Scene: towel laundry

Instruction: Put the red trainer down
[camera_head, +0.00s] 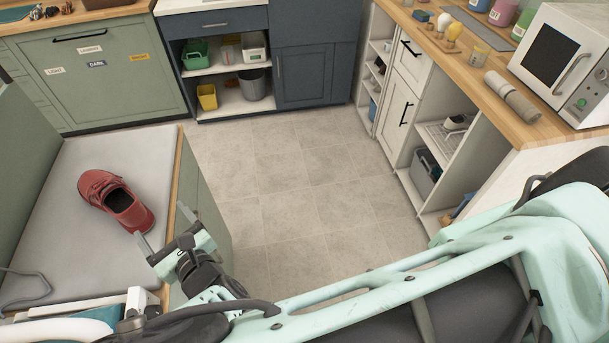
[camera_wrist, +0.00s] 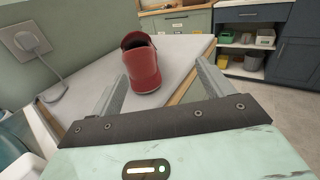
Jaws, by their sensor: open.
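The red trainer (camera_head: 116,201) lies upright on the grey top (camera_head: 70,245) of a bench at the left in the head view. Its heel end points toward my gripper. It also shows in the wrist view (camera_wrist: 145,68), ahead of the fingers and between their lines. My gripper (camera_head: 168,246) is at the bench's right edge, open and empty. Its two fingers (camera_wrist: 163,88) are spread in the wrist view. The trainer appears apart from both fingers.
A cable (camera_head: 28,288) lies on the bench's left side, with a wall plug (camera_wrist: 32,42) near it. Open floor (camera_head: 300,190) lies to the right of the bench. A wooden counter (camera_head: 500,85) with a microwave (camera_head: 563,65) stands at the right. Dark cabinets (camera_head: 315,77) stand at the back.

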